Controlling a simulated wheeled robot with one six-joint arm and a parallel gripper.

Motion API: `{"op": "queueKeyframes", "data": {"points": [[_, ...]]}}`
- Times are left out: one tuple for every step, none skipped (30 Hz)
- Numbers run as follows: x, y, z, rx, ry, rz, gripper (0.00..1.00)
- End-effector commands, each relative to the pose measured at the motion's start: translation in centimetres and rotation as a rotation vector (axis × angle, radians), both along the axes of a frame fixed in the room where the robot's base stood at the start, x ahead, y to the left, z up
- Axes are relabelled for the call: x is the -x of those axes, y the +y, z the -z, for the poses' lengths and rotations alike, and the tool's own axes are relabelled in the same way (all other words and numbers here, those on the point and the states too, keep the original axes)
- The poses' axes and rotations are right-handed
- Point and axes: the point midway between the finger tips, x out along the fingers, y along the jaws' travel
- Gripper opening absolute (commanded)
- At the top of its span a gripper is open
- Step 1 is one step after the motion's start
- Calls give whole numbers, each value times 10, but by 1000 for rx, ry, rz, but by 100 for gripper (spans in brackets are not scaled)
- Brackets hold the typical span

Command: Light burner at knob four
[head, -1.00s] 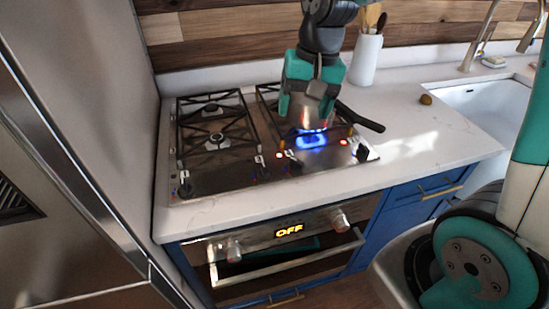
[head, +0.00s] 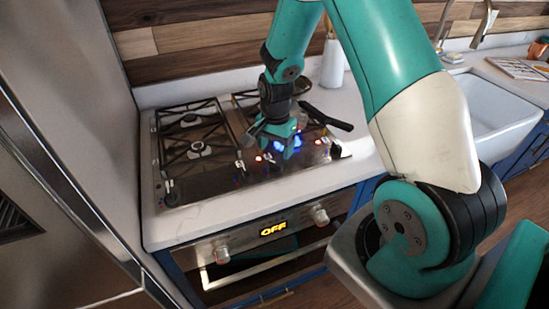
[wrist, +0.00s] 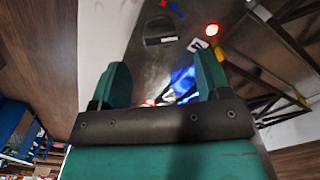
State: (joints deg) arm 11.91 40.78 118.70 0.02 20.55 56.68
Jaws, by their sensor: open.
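The gas cooktop (head: 215,180) is set in the white counter, with black grates and a row of knobs along its front. The rightmost knob (head: 335,152) stands at the front right, with a lit red light (head: 318,141) near it. A second red light (head: 258,158) glows further left. Blue flame light (head: 297,142) shows at the right-hand burners. My gripper (head: 280,148) is low over the front right of the cooktop, partly hiding the middle knobs. In the wrist view my gripper (wrist: 162,82) is open and empty, with blue light (wrist: 183,82) beyond its fingers. Knob numbers are not legible.
A black pan handle (head: 328,118) extends right from the rear right burner. A white utensil crock (head: 333,64) stands behind, and a sink (head: 495,105) is at the right. A tall steel front (head: 55,140) bounds the left.

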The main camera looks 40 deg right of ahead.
Motion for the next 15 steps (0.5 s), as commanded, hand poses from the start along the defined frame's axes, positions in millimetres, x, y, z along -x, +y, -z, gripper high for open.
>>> {"op": "queueKeyframes", "data": {"points": [[1,0,10,-1,6,-1,70],[1,0,16,-2,7,-1,70],[1,0,23,-1,5,-1,70],[1,0,28,-1,5,-1,70],[1,0,33,-1,4,-1,70],[0,0,38,-1,3,-1,70],[0,0,42,-1,3,-1,70],[0,0,45,-1,1,-1,70],[0,0,48,-1,1,-1,70],[0,0,51,0,2,-1,70],[0,0,53,-1,1,-1,70],[0,0,54,0,0,-1,70],[0,0,55,0,-1,-1,70],[0,0,56,0,-1,-1,70],[-1,0,56,0,-1,-1,70]]}}
